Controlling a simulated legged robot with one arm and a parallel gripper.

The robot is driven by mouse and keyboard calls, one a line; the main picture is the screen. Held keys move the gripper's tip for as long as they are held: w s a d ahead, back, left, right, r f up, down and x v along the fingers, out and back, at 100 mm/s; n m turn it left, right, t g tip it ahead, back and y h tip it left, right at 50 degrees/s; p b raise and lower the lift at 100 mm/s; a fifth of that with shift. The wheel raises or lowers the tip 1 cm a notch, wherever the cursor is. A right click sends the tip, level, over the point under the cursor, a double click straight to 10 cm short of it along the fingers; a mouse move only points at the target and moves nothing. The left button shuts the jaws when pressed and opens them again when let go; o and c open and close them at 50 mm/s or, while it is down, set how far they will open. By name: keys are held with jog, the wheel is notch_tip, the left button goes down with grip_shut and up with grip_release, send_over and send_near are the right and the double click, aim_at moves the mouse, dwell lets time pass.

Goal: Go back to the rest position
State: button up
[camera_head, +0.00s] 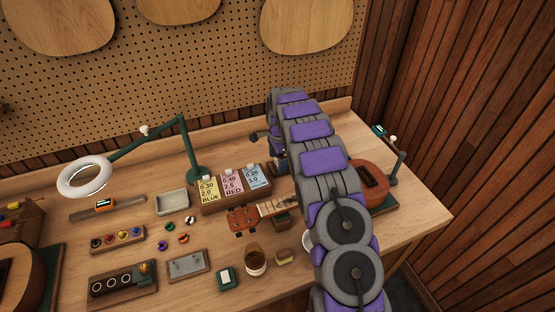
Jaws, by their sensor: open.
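My gripper (258,138) shows at the far end of my arm, beyond the card box and in front of the pegboard. It is small, dark and partly hidden by my arm, and it is open with nothing seen in it. My purple and grey arm arches over the right part of the workbench (420,215). A ukulele (373,178) lies under the arm, with its orange headstock (243,220) to the left of the arm. The arm hides the middle of the ukulele.
A wooden box with labelled string packets (230,185) stands left of my gripper. A ring lamp (84,176) on a green arm, a grey tray (172,202), a cup (255,262) and a metal plate block (187,266) are on the bench. Wood walls stand behind and right.

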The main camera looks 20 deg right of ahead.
jog(key=shift+o, duration=1.1)
jog(key=shift+r+p, duration=1.35)
jog(key=shift+r, duration=2.15)
